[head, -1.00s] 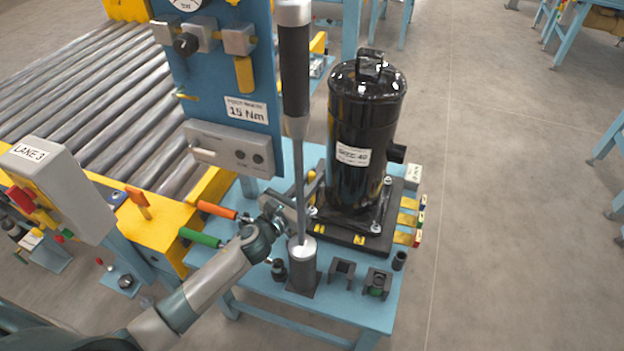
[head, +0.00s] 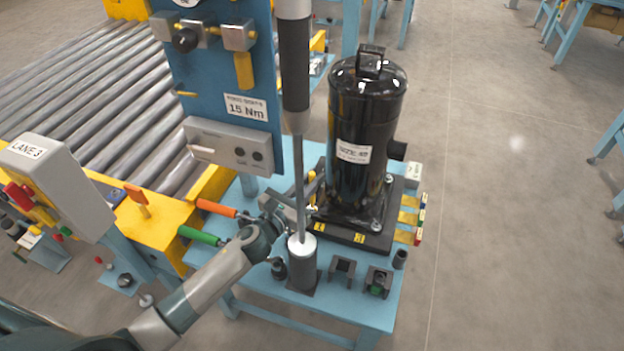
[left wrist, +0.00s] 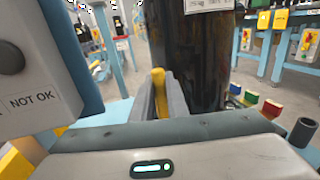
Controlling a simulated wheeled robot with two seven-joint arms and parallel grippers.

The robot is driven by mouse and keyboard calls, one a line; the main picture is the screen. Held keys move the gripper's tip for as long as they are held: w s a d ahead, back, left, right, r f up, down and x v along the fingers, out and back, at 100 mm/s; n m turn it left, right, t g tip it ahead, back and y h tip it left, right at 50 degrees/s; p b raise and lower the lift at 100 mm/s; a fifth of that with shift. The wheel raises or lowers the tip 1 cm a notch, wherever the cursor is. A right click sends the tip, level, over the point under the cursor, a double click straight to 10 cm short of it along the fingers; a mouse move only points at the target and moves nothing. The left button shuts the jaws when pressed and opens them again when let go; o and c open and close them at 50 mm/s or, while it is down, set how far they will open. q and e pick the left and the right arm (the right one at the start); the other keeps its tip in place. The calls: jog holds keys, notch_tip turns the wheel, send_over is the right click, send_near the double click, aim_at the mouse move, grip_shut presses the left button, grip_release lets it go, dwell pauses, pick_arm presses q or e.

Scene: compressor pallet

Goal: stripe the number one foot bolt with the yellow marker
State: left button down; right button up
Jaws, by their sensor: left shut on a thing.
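The black compressor (head: 366,120) stands upright on a dark base plate on the blue table. Foot bolts show at its base, one at the front right (head: 376,225); I cannot tell which is number one. My left gripper (head: 308,196) is at the compressor's left side near the base, partly hidden by the hanging tool's shaft. In the left wrist view its fingers (left wrist: 160,97) are shut on the yellow marker (left wrist: 158,82), which stands roughly upright with the compressor just behind. The marker's tip is hidden there. My right gripper is out of view.
A hanging driver (head: 295,75) reaches down to a grey cylinder (head: 302,262) in front of my gripper. Orange (head: 216,208) and green (head: 200,236) handled tools lie left. A blue panel (head: 220,90) rises behind. Small dark holders (head: 341,270) stand along the table's front.

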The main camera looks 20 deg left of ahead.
aim_at(312, 173)
pick_arm(q)
jog(key=shift+r, duration=0.15)
jog(key=shift+r+p, duration=2.4)
jog(key=shift+p, duration=0.05)
jog(key=shift+f, duration=0.1)
